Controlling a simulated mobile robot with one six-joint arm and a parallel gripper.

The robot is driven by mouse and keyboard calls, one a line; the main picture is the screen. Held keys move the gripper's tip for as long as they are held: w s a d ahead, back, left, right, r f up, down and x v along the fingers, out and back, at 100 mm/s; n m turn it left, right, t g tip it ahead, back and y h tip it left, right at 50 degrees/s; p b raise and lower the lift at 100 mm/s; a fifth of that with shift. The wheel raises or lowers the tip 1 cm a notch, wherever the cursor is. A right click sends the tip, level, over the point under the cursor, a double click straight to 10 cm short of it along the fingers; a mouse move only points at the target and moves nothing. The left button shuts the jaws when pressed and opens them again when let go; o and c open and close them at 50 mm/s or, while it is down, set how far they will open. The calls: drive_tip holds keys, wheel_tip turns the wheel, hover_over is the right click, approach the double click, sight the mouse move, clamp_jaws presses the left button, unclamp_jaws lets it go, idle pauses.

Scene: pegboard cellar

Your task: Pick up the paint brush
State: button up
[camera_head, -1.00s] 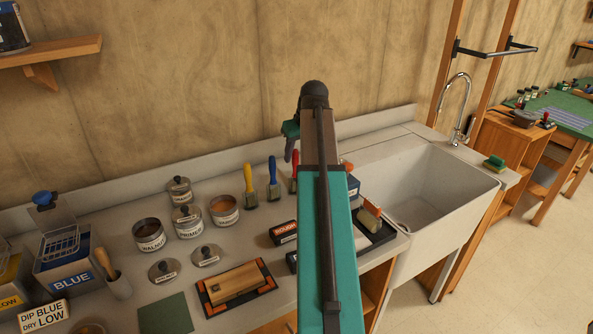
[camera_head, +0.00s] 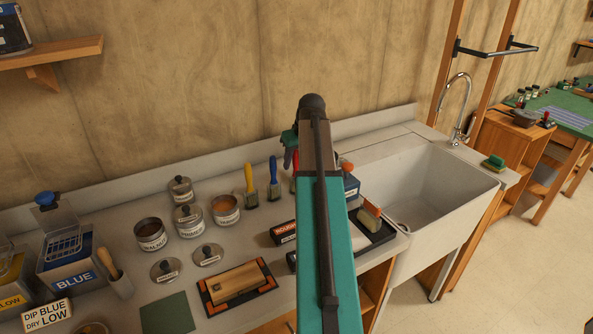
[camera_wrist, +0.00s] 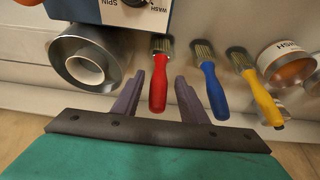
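Three paint brushes stand bristle-end down in a row near the wall: a yellow one (camera_head: 250,178), a blue one (camera_head: 273,174) and a red one (camera_head: 294,183), partly hidden by my arm. In the wrist view the red brush (camera_wrist: 158,92) lies between the two spread fingers of my gripper (camera_wrist: 160,92), with space on each side. The blue brush (camera_wrist: 214,90) and the yellow brush (camera_wrist: 260,95) are to its right, outside the fingers. My gripper is open and empty. I cannot tell how far the fingers are from the handle in depth.
A blue box with a SPIN/WASH dial (camera_wrist: 140,12) and a pale ring-shaped part (camera_wrist: 88,60) stand left of the red brush. Cans (camera_head: 224,210) stand left of the brushes. A dark tray (camera_head: 380,236) and the sink (camera_head: 440,190) lie right of my arm.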

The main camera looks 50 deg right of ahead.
sight(294, 167)
drive_tip(key=shift+p+x, duration=0.55)
drive_tip(key=shift+x, duration=1.45)
drive_tip(key=shift+s, duration=0.1)
drive_tip(key=shift+c, duration=0.3)
clamp_jaws()
